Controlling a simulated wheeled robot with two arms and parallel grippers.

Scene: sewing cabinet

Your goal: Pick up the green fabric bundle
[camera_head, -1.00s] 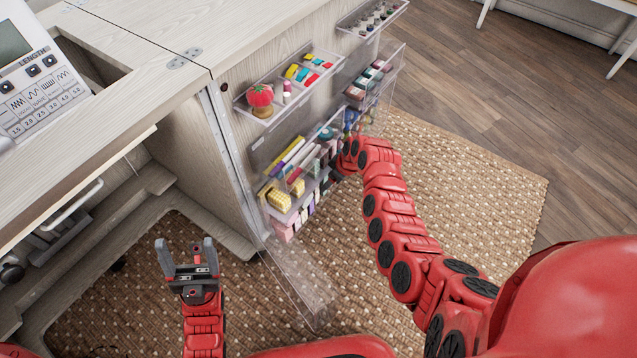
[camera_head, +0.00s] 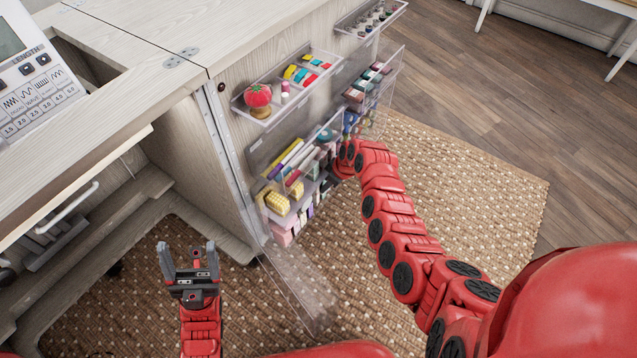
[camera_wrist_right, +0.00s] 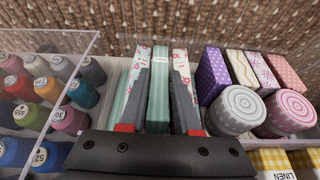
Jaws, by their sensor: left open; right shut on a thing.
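The green fabric bundle (camera_wrist_right: 159,95), pale green with a white label on top, is upright in the right wrist view. My right gripper (camera_wrist_right: 159,82) is shut on it, with one grey finger on each side. Floral bundles stand close on both sides, and another green striped bundle (camera_wrist_right: 122,98) is to the left. In the head view my right arm reaches to the clear bins on the cabinet side, and its fingers and the held bundle are hidden there. My left gripper (camera_head: 189,262) is open and empty, low in front of the cabinet.
In the right wrist view, thread spools (camera_wrist_right: 40,88) fill a clear bin at left. Patterned rolls (camera_wrist_right: 236,108) and boxed bundles (camera_wrist_right: 213,75) stand at right. Clear bins (camera_head: 290,85) line the cabinet (camera_head: 195,150). A woven rug (camera_head: 450,190) covers open floor at right.

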